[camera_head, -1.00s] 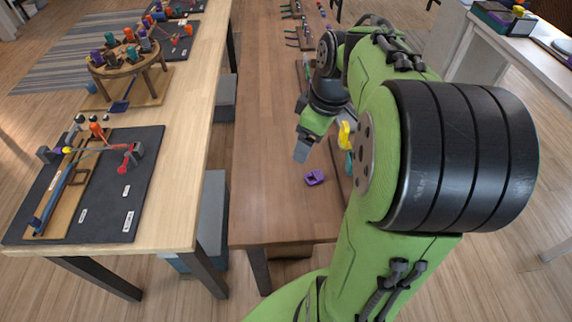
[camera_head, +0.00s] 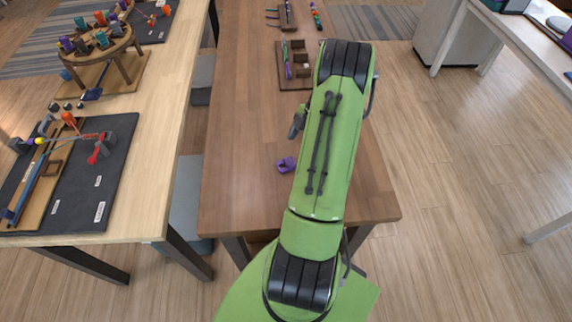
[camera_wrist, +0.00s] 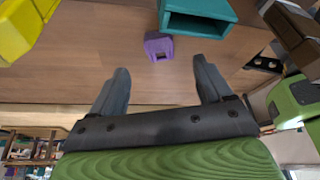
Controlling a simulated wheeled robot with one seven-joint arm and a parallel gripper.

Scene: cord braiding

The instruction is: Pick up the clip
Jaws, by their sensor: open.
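A small purple block-like piece with a notch, which looks like the clip (camera_head: 286,164), lies on the brown table near its front end. The purple clip also shows in the wrist view (camera_wrist: 158,46), just beyond my fingertips and between their lines. My gripper (camera_wrist: 163,78) is open, with nothing between its two grey fingers. The clip is apart from both fingers. In the head view my arm hides most of the gripper.
In the wrist view a teal open box-like piece (camera_wrist: 197,16) stands close to the clip, and a yellow piece (camera_wrist: 22,28) is at the upper left. A wooden rack (camera_head: 296,64) is farther along the brown table (camera_head: 235,150). The table left of the clip is clear.

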